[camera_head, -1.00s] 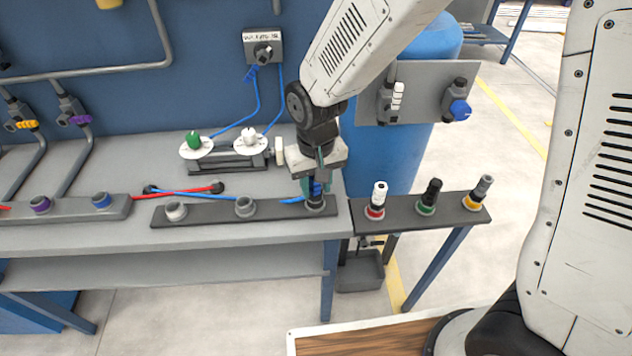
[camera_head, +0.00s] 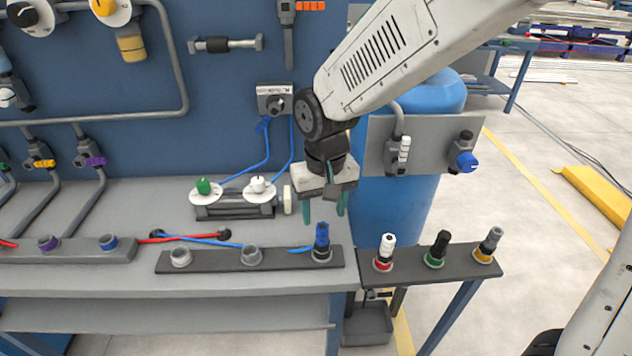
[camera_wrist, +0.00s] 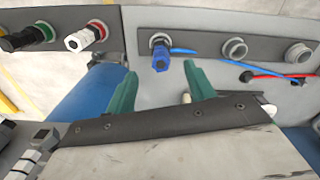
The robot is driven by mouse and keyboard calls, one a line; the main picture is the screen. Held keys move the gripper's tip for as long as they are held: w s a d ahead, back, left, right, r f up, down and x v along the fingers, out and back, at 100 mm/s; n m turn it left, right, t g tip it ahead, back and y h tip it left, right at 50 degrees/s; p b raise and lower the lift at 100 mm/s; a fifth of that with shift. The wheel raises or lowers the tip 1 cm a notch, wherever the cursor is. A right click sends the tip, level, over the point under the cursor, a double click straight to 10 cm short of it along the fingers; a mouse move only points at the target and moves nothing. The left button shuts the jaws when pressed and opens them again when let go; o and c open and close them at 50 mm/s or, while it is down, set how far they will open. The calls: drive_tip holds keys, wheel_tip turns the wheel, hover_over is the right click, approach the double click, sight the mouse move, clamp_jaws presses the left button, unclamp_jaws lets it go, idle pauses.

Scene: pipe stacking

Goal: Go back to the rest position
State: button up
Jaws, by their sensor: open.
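My gripper (camera_head: 324,212) hangs above the right end of the bench in the head view. Its two green fingers are apart with nothing between them. In the wrist view my gripper (camera_wrist: 158,88) shows the same open fingers. A blue pipe piece (camera_head: 322,236) stands upright in the right socket of the dark three-socket rail (camera_head: 217,263), just below the fingertips and apart from them. It also shows in the wrist view (camera_wrist: 160,56), beyond the fingertips.
A side stand (camera_head: 408,270) holds white, black and grey-yellow pieces in sockets. A blue barrel (camera_head: 395,215) and a grey panel (camera_head: 432,165) with fittings stand close right of my gripper. Two valves (camera_head: 232,195) sit on the bench to its left. Open floor lies right.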

drive_tip(key=shift+s+d, duration=0.1)
drive_tip(key=shift+s, duration=0.15)
drive_tip(key=s+d+r+m, duration=0.1)
drive_tip(key=s+d+r, duration=0.5)
drive_tip(key=s+d, duration=0.3)
drive_tip(key=s+d+r+m+t, duration=0.1)
drive_tip(key=s+d+r, duration=0.6)
drive_tip(key=s+d, duration=0.2)
drive_tip(key=shift+s+d+m, duration=0.2)
drive_tip(key=shift+d+m, duration=0.1)
drive_tip(key=shift+d, duration=0.9)
